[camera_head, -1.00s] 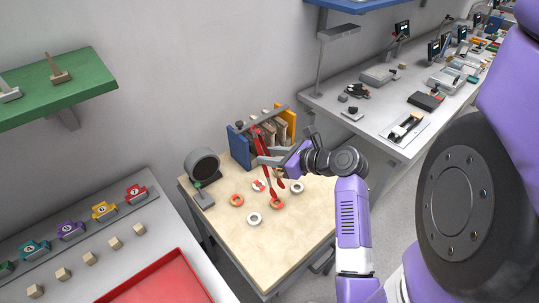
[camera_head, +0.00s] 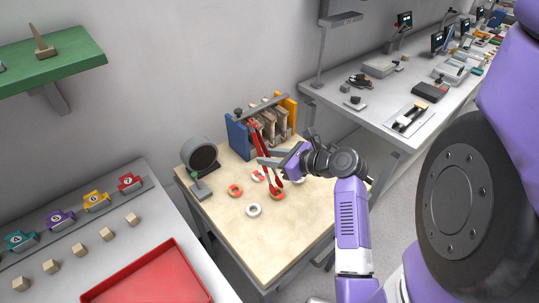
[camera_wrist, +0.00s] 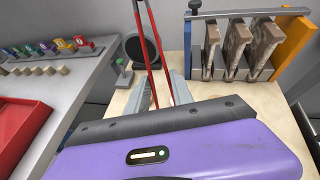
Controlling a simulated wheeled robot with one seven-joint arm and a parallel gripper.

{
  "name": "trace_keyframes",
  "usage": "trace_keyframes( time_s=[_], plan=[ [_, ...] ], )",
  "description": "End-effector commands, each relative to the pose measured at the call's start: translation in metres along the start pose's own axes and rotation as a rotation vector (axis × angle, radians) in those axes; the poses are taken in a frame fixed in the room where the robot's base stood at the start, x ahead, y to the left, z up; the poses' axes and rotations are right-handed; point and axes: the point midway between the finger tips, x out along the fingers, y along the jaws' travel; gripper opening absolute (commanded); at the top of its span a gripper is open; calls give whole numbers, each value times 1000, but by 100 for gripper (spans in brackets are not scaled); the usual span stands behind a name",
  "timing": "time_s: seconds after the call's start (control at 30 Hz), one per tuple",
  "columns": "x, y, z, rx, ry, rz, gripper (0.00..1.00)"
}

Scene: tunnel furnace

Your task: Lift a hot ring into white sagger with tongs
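My gripper (camera_head: 268,160) is shut on the red tongs (camera_head: 258,140), which hang steeply over the wooden-topped table. In the wrist view the tongs (camera_wrist: 151,45) pass between my pale fingers (camera_wrist: 160,92). The tongs' lower ends are at or just above an orange ring-shaped piece (camera_head: 277,191); contact cannot be told. A white round piece (camera_head: 254,211) with a dark centre lies nearer the front, perhaps the white sagger. An orange round piece (camera_head: 235,191) lies left, a white-and-orange one (camera_head: 258,176) behind. Another pale piece (camera_head: 299,181) is partly hidden by my arm.
A rack with a blue end (camera_head: 237,140) and several brown slabs stands at the table's back. A dark round device (camera_head: 201,156) stands back left, beside a small green-knobbed stand (camera_head: 199,188). A red tray (camera_head: 150,278) is on the left bench. The table's front is clear.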

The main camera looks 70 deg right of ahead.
Motion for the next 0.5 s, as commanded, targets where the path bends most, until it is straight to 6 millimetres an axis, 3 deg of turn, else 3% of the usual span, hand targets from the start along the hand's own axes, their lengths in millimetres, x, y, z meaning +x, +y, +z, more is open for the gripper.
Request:
trace_keyframes(
  time_s=[0.17, 0.2, 0.3, 0.5],
  plan=[
    [0, 0, -1, 1, 2, 1, 24],
    [0, 0, -1, 1, 2, 1, 22],
    [0, 0, -1, 1, 1, 0, 2],
    [0, 0, 0, 0, 0, 0, 0]
  ],
)
